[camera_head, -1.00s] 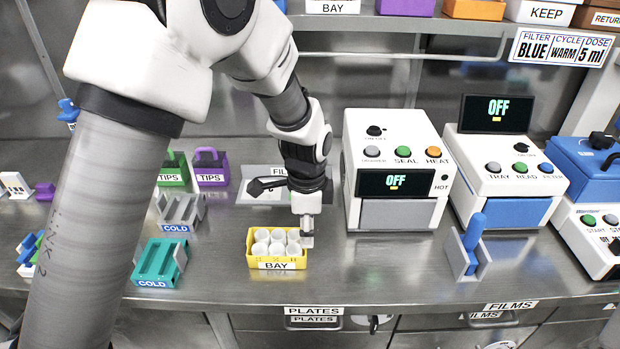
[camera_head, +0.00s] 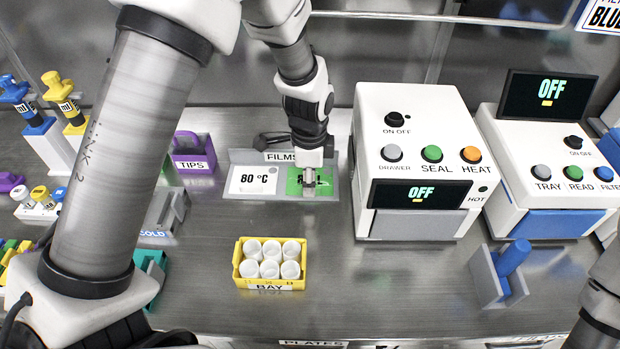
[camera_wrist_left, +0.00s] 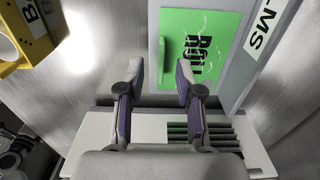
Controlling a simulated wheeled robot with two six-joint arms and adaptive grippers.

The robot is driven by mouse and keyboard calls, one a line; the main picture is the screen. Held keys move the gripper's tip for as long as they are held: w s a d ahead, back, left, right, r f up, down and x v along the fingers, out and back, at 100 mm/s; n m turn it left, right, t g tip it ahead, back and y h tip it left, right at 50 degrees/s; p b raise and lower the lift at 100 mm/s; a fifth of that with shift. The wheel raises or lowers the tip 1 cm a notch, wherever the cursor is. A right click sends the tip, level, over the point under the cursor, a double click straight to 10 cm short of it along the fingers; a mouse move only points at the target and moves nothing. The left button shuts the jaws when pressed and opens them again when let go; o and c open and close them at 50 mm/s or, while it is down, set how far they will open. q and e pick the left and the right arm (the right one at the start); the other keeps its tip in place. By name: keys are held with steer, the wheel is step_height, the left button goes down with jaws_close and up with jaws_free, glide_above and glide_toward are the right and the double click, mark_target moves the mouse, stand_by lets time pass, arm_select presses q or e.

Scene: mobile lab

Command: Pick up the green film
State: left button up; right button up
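The green film (camera_head: 293,186) lies in the right part of the FILMS holder (camera_head: 240,157), partly covered by my left gripper (camera_head: 309,182). In the left wrist view the green film (camera_wrist_left: 205,45) is a flat sheet with dark print and a raised green tab (camera_wrist_left: 163,62) near one edge. My left gripper (camera_wrist_left: 160,78) is open there, its two fingers apart, one on each side of the line of the tab. I cannot tell how far the fingertips are above the film. My right gripper is out of view.
A white film marked 80 °C (camera_head: 255,180) lies left of the green one. The white sealer (camera_head: 425,140) stands close on the right. The yellow BAY rack (camera_head: 240,270) with several white vials stands in front.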

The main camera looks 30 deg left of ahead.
arm_select(q)
steer(key=shift+w+a+f, duration=0.1)
steer(key=shift+w+f, duration=0.1)
steer(key=shift+f, duration=0.85)
steer(key=shift+s+r, duration=0.15)
steer(key=shift+c, duration=0.3)
jaws_close()
steer(key=shift+r, duration=0.1)
